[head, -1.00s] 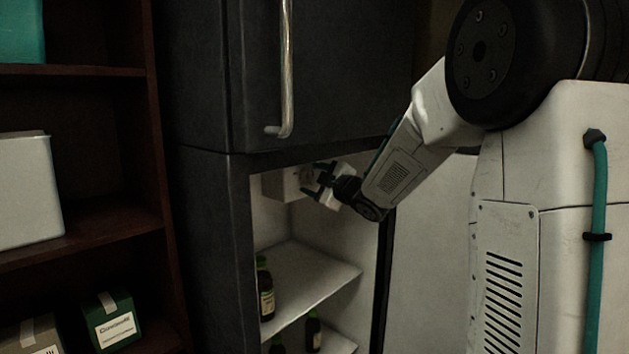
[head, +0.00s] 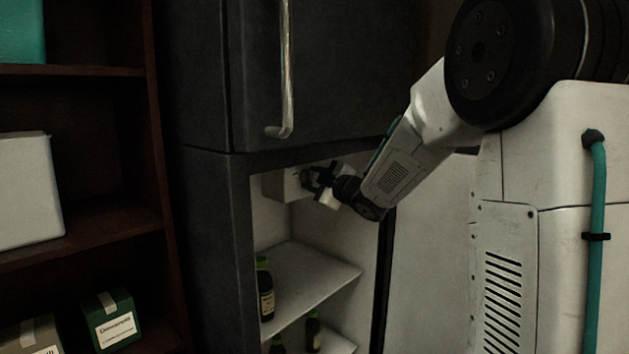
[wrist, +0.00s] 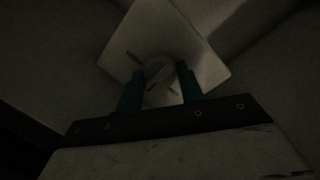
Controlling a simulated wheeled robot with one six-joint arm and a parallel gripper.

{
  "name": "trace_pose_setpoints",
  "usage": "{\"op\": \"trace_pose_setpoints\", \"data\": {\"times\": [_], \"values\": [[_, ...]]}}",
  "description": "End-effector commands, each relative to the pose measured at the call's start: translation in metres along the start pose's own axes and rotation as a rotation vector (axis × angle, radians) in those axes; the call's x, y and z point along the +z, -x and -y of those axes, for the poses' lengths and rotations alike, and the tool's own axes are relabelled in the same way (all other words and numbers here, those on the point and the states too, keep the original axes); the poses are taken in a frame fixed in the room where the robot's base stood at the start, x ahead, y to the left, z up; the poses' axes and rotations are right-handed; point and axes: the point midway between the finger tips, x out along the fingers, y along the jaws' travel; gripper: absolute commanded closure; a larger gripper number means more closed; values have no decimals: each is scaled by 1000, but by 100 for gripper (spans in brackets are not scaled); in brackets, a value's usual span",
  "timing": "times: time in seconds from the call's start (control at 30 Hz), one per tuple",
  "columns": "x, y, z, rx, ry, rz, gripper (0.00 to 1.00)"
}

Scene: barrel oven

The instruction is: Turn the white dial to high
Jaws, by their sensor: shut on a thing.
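The white dial (wrist: 157,72) shows in the wrist view on the face of a pale square control box. A small red mark shows on or by the dial. My gripper (wrist: 158,80) has one dark green finger on each side of the dial and is shut on it. In the head view the control box (head: 283,185) sits at the top inside the open lower fridge compartment. My gripper (head: 316,177) is at the box's front there and hides the dial. The dial's setting is too dark to read.
The fridge shelf (head: 310,280) below carries a dark bottle (head: 265,290), with more bottles under it. The closed upper door (head: 330,70) with its metal handle (head: 287,70) is above. A dark wooden shelf unit (head: 90,215) with boxes stands at the left.

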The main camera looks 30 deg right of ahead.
Motion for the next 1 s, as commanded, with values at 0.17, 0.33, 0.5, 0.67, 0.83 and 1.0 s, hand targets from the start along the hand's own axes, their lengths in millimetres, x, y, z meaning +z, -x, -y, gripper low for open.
{"op": "trace_pose_setpoints", "data": {"times": [0.17,0.33,0.5,0.67,0.83,1.0], "values": [[1,0,2,-5,-12,3,85],[1,0,2,-8,-41,6,85],[1,1,2,-16,-115,11,85],[1,1,2,-32,-238,22,85],[0,1,2,-50,-397,35,85],[1,1,2,-68,-557,49,85]]}}
